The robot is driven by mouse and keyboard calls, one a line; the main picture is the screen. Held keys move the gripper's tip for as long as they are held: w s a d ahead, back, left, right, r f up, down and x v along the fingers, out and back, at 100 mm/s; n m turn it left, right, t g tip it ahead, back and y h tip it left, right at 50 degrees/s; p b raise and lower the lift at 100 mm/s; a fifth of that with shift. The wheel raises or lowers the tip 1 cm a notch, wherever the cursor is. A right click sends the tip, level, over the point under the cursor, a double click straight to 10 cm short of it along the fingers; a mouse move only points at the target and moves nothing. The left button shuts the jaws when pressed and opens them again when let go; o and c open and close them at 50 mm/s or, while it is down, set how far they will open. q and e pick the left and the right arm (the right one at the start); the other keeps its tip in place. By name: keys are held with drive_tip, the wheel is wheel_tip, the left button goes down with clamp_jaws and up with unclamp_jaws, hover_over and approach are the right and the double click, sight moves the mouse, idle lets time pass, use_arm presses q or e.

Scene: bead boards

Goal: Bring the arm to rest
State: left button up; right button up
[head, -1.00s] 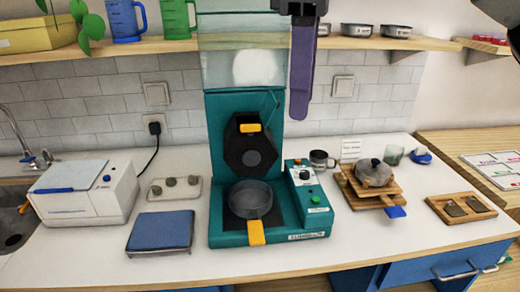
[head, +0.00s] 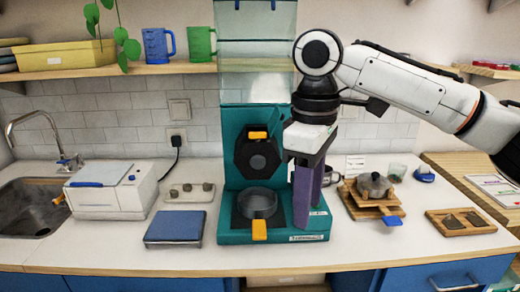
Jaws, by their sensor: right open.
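My right arm (head: 405,82) comes in from the right, white with black joints, and bends down at the wrist. My right gripper (head: 308,208) points downward with purple fingers, in front of the right side of the teal machine (head: 228,170). It is open, and I see nothing held between the fingers. It hides most of the machine's control panel; I cannot tell whether it touches the machine. My left gripper is not in view.
The machine holds a dark round pan (head: 257,203) with an orange handle. Left are a blue-topped pad (head: 175,228), a white box (head: 110,192) and a sink (head: 35,205). Right are a stone pot (head: 375,186) on wooden boards and a wooden tray (head: 461,222). A shelf (head: 110,70) runs above.

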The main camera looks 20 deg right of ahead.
drive_tip(key=shift+f, duration=1)
drive_tip(key=shift+a, duration=0.1)
drive_tip(key=a+f+m+t+y, duration=0.15)
drive_tip(key=a+f+y, duration=0.25)
drive_tip(key=a+f, duration=0.8)
drive_tip(key=a+f+t+y, duration=0.35)
drive_tip(key=a+f, duration=0.45)
drive_tip(key=f, duration=0.8)
drive_tip(key=s+d+f+m+t+h, duration=0.3)
drive_tip(key=s+d+f+m+h, duration=0.2)
drive_tip(key=s+d+f, duration=1.1)
drive_tip(key=shift+s+t, duration=0.4)
drive_tip(key=shift+s, duration=0.55)
drive_tip(key=shift+d+m, duration=0.1)
drive_tip(key=shift+m, duration=0.15)
